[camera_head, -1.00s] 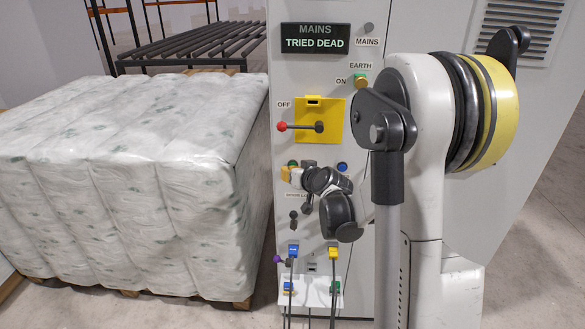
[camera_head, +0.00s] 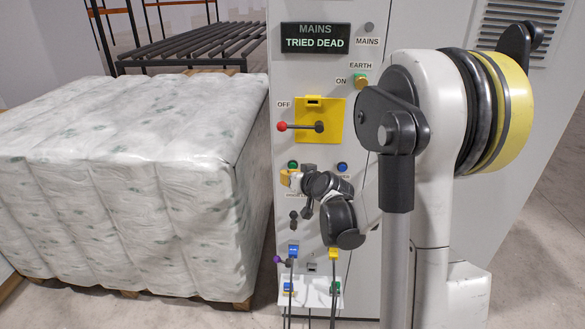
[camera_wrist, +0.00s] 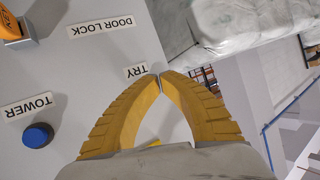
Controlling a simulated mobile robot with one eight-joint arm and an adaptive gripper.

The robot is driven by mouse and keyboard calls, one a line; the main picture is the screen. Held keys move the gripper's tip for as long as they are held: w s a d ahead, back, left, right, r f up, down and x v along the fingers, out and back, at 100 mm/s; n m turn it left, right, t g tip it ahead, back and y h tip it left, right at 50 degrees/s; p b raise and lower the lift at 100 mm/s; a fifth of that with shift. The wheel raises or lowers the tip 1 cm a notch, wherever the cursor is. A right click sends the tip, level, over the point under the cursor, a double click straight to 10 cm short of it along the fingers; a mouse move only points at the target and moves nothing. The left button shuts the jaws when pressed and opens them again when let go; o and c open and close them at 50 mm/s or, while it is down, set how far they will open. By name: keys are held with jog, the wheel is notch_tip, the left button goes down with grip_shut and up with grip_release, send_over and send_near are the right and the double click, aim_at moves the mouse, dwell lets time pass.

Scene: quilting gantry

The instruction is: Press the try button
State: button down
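A green button (camera_head: 293,165) sits on the grey cabinet front, left of a blue button (camera_head: 342,167). The green one seems to be the try button, but its label is hidden in the head view. My gripper (camera_head: 286,177) has its yellow fingers just below the green button, near the panel; contact cannot be told. In the wrist view the fingers (camera_wrist: 160,77) meet at the tips, shut and empty, beside the TRY label (camera_wrist: 136,70). No green button shows there. The blue button (camera_wrist: 37,135) has the TOWER label. The display (camera_head: 315,38) reads MAINS TRIED DEAD.
A yellow plate with a red-knobbed lever (camera_head: 319,127) is above, at the OFF side. An EARTH button (camera_head: 361,82) is upper right. Plugs with cables (camera_head: 333,253) hang below. A wrapped pallet load (camera_head: 120,180) stands close on the left.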

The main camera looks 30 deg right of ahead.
jog(key=s+a, duration=0.1)
jog(key=s, duration=0.1)
jog(key=s+a, duration=0.1)
jog(key=s, duration=0.1)
jog(key=shift+a, duration=0.4)
dwell(0.6)
jog(key=s+a+r+n+g+y, duration=0.1)
jog(key=s+a+r+g, duration=0.1)
jog(key=s+a, duration=0.35)
jog(key=s+a+r+n+g+y, duration=0.1)
jog(key=s+a+r, duration=0.2)
jog(key=s+a, duration=0.3)
jog(key=s+a+g, duration=0.1)
jog(key=s+a, duration=0.1)
jog(key=s, duration=0.5)
jog(key=s+a+f+n+g+h, duration=0.1)
jog(key=s+a+g, duration=0.1)
jog(key=s, duration=0.5)
jog(key=shift+s+a+f, duration=0.3)
jog(key=shift+s+a, duration=0.05)
